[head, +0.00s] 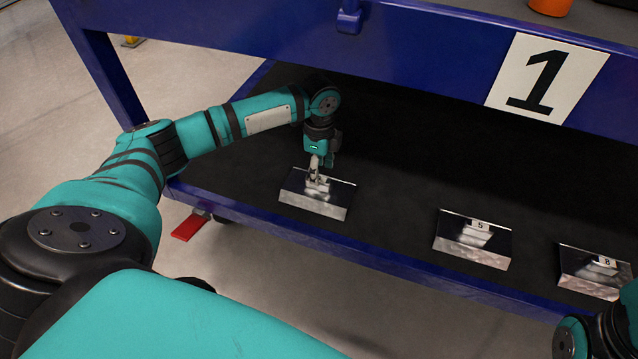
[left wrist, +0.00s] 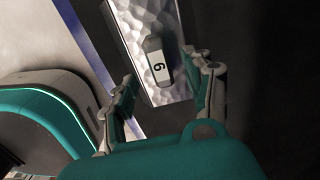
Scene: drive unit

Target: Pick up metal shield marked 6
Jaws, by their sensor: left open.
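The metal shield marked 6 (head: 312,205) is a shiny block on the black lower shelf, left of the other shields in the head view. In the left wrist view the shield (left wrist: 137,20) has a raised grip with a white label whose digit, seen turned, looks like a 6. My left gripper (head: 318,178) is directly above this shield, pointing down. In the left wrist view its open fingers (left wrist: 162,68) stand on either side of the raised grip. I cannot tell whether they touch it. My right gripper is not in view.
Shields marked 5 (head: 462,250) and 8 (head: 582,283) lie further right on the shelf (head: 400,205). The blue cart's upper beam with a sign marked 1 (head: 546,78) hangs above. A blue rim runs along the shelf's front edge. A red pedal (head: 187,229) sits below.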

